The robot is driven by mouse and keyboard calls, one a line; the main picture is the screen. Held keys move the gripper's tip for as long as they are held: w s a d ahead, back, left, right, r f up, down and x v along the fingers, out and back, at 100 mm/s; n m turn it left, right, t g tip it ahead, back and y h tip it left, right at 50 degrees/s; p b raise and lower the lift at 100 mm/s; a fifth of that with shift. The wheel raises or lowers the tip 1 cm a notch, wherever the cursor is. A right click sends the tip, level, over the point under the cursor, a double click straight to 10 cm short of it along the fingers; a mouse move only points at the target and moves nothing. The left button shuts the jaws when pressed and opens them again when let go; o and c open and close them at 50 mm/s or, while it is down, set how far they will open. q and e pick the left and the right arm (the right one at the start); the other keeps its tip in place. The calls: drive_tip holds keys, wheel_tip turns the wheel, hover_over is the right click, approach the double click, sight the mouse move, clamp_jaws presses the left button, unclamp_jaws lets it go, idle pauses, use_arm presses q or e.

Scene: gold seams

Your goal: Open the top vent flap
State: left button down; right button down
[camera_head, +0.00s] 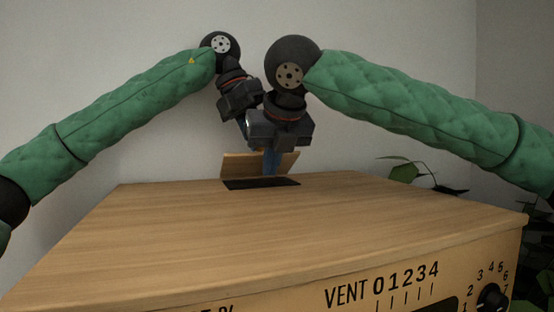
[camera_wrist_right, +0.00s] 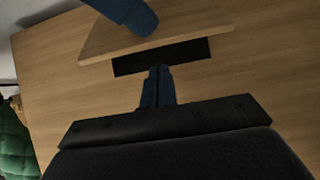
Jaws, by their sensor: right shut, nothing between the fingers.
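The top vent flap (camera_head: 236,165) is a thin wooden panel. It stands raised and tilted behind a dark slot (camera_head: 262,184) in the cabinet top. The flap (camera_wrist_right: 185,25) and slot (camera_wrist_right: 190,55) also show in the right wrist view. My right gripper (camera_head: 270,172) is shut and empty, its blue fingers pointing down in front of the flap. In the wrist view its fingertips (camera_wrist_right: 158,70) are at the slot's near edge. My left gripper (camera_head: 243,128) is behind and left of it, fingers mostly hidden. Its blue finger (camera_wrist_right: 130,12) overlaps the flap in the wrist view; contact is unclear.
The wooden cabinet top (camera_head: 250,235) is otherwise clear. The front carries a VENT scale (camera_head: 380,290) and a black dial (camera_head: 490,297). A leafy plant (camera_head: 415,172) shows behind the right side, and a plain wall stands behind. My two grippers are close together.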

use_arm(q)
drive_tip(key=shift+w+a+f, duration=0.1)
drive_tip(key=shift+w+f, duration=0.05)
drive_tip(key=shift+f, duration=0.15)
use_arm(e)
drive_tip(key=shift+w+a+r, duration=0.2)
drive_tip(key=shift+w+r, duration=0.4)
drive_tip(key=shift+r, duration=0.2)
drive_tip(key=shift+w+a+r, duration=0.15)
drive_tip(key=shift+r, duration=0.1)
drive_tip(key=shift+w+r, duration=0.3)
drive_tip(key=shift+r, duration=0.05)
use_arm(q)
drive_tip(key=c, duration=1.3)
unclamp_jaws()
use_arm(e)
drive_tip(key=shift+a, duration=0.1)
use_arm(q)
drive_tip(key=shift+d, duration=0.2)
use_arm(e)
drive_tip(key=shift+w, duration=0.1)
use_arm(q)
drive_tip(key=shift+s+d+r, duration=0.1)
drive_tip(key=shift+s, duration=0.15)
drive_tip(key=shift+c, duration=0.2)
